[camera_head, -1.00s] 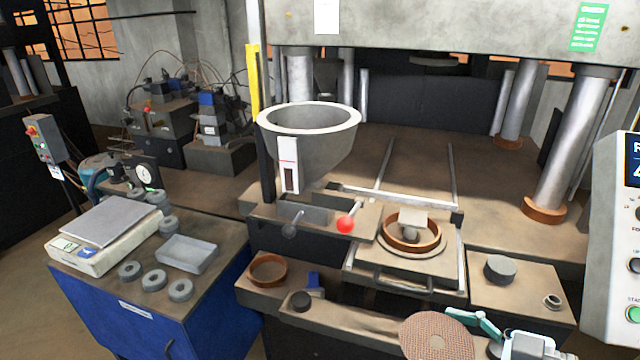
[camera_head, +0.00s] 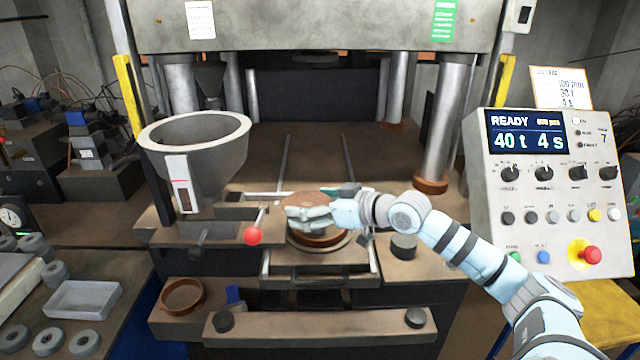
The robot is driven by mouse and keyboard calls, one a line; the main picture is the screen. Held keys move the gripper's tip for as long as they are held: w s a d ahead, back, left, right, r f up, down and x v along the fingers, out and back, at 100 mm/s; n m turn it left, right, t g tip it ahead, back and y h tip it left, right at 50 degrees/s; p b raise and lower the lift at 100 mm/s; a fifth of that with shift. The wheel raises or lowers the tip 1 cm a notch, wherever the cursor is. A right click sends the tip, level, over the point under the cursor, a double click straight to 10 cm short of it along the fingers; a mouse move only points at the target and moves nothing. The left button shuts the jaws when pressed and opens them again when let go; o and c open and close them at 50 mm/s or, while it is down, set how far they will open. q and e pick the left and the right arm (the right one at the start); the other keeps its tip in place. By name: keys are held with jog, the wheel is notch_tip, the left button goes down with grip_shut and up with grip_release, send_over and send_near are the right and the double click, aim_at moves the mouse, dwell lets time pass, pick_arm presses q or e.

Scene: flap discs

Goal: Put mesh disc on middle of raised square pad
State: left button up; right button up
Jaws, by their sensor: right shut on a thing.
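My right gripper (camera_head: 306,217) reaches in from the right over the press's sliding plate and is shut on the brown mesh disc (camera_head: 303,198). The disc is mostly covered by the gripper and lies at about the top of the brown mould ring (camera_head: 322,243). The raised square pad is hidden behind the disc and gripper. I cannot tell whether the disc touches the pad or ring. My left gripper is not in view.
A grey hopper (camera_head: 220,150) with a red-knobbed lever (camera_head: 253,236) stands close on the left. A dark cylinder (camera_head: 404,246) is right of the ring. The control panel (camera_head: 550,195) stands at right.

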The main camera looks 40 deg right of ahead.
aim_at(322, 195)
jog(key=shift+m+h, duration=0.8)
jog(key=shift+h, duration=0.1)
jog(key=d+r, duration=0.1)
jog(key=w+d+r, duration=0.1)
jog(key=d, duration=0.1)
jog(key=shift+w+d, duration=0.15)
jog(key=shift+d, duration=0.15)
jog(key=shift+d+f, duration=0.15)
jog(key=shift+d, duration=0.1)
notch_tip(322, 195, down, 6)
jog(key=b, duration=0.5)
jog(key=shift+w+r+b, duration=0.1)
jog(key=shift+r+b, duration=0.15)
jog(key=shift+b, duration=0.15)
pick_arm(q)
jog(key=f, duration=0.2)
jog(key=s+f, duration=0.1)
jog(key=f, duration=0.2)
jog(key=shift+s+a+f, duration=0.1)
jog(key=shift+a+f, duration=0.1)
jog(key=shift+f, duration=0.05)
pick_arm(e)
jog(key=shift+r, duration=0.15)
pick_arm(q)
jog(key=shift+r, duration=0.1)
pick_arm(e)
jog(key=shift+d+p, duration=0.1)
jog(key=shift+p, duration=0.35)
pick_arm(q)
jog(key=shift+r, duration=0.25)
